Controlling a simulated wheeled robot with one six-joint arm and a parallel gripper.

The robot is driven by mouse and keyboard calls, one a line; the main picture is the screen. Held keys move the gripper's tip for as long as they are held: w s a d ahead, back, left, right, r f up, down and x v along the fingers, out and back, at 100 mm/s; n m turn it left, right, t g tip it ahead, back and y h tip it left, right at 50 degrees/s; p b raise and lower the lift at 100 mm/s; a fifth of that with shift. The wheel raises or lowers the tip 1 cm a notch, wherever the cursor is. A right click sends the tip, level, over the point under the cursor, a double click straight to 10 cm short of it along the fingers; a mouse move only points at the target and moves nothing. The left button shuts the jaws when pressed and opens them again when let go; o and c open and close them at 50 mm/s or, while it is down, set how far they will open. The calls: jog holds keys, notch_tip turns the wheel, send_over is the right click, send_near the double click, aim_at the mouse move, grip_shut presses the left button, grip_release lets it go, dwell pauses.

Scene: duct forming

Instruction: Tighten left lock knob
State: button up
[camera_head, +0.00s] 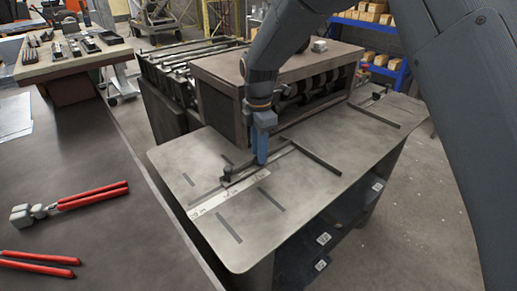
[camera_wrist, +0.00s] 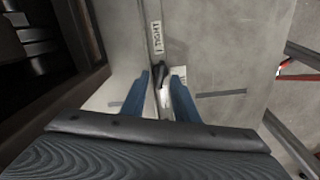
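My gripper (camera_head: 261,158) points down over the near part of the metal worktable, its blue fingers close to the dark guide bar (camera_head: 318,160). In the wrist view my gripper (camera_wrist: 161,78) has its two blue fingers apart. A small dark and pale lever-like part, which looks like the left lock knob (camera_wrist: 163,90), shows between them with a gap on each side. I cannot tell whether the fingertips are level with it.
A brown boxed roller machine (camera_head: 215,99) stands right behind my gripper. The slotted worktable (camera_head: 330,190) is clear in front, with a white ruler strip (camera_head: 228,198). A blue shelf (camera_head: 384,71) stands at the back right.

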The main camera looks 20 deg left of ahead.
jog(key=shift+f, duration=0.25)
jog(key=shift+c, duration=0.2)
grip_shut()
